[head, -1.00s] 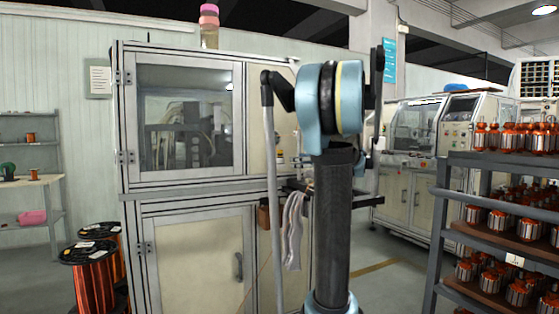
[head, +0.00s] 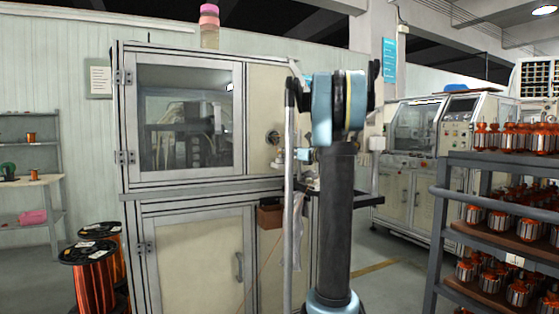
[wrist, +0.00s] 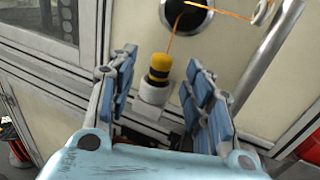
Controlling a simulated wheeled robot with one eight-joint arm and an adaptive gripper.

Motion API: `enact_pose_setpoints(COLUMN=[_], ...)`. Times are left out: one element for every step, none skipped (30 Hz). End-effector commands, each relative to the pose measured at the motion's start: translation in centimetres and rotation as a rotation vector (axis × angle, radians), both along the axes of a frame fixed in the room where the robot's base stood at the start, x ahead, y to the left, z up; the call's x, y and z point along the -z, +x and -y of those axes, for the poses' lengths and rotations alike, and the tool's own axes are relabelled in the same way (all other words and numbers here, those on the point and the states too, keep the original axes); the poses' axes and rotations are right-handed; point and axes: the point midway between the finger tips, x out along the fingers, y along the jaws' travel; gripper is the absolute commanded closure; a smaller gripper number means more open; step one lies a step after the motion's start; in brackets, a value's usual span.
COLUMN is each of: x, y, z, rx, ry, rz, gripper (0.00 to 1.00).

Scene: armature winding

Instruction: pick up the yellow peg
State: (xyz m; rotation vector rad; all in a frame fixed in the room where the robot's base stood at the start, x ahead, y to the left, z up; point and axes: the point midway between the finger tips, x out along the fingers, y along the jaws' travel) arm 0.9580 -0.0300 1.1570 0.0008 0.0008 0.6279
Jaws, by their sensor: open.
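The yellow peg (wrist: 160,66), with a dark band around it, stands in a pale cylindrical holder (wrist: 154,92) in the wrist view, in front of the cream cabinet panel. My gripper (wrist: 162,62) is open, with one blue-padded finger left of the peg and the other right of it. The peg shows in the gap between the fingers, apart from both. How far the fingertips are from it in depth is hard to tell. In the head view my own arm stands in front of this area, and I cannot make out the peg there.
The cabinet (head: 190,189) stands directly ahead. An orange wire (wrist: 172,40) runs from above toward the peg, near a dark round opening (wrist: 186,17). A metal post (wrist: 265,58) stands at right. A rack of armatures (head: 442,195) is at the right and copper spools (head: 93,275) at left.

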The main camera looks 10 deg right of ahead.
Motion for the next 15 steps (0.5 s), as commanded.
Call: enact_pose_setpoints(x=[0.0, 0.0, 0.0, 0.0, 0.0, 0.0, 0.0, 0.1, 0.1, 0.1, 0.2, 0.2, 0.3, 0.3, 0.3], y=[0.3, 0.4, 0.5, 0.6, 0.7, 0.8, 0.9, 1.1, 1.4, 1.7, 2.0, 2.4, 2.8, 3.2, 3.6], z=[-0.3, -0.4, -0.4, -0.5, -0.5, -0.6, -0.6, -0.7, -0.9, -1.1, -1.3, -1.5, -1.7, -2.0, -2.3], rx=[-0.001, -0.001, -0.001, 0.0, 0.0, 0.0, 0.0, 0.0, 0.0, -0.001, -0.002, -0.002, -0.002, -0.002, -0.001], ry=[0.0, 0.0, 0.0, 0.0, 0.0, 0.0, 0.0, 0.0, 0.0, 0.0, 0.0, 0.0, 0.0, 0.0, 0.0], rz=[0.0, 0.0, 0.0, 0.0, 0.0, 0.0, 0.0, 0.0, 0.0, 0.0, 0.0, 0.0, 0.0, 0.0, 0.0], gripper=[0.53, 0.53, 0.53, 0.53, 0.53, 0.53, 0.53, 0.53, 0.53, 0.53, 0.53, 0.53, 0.53, 0.53, 0.53])
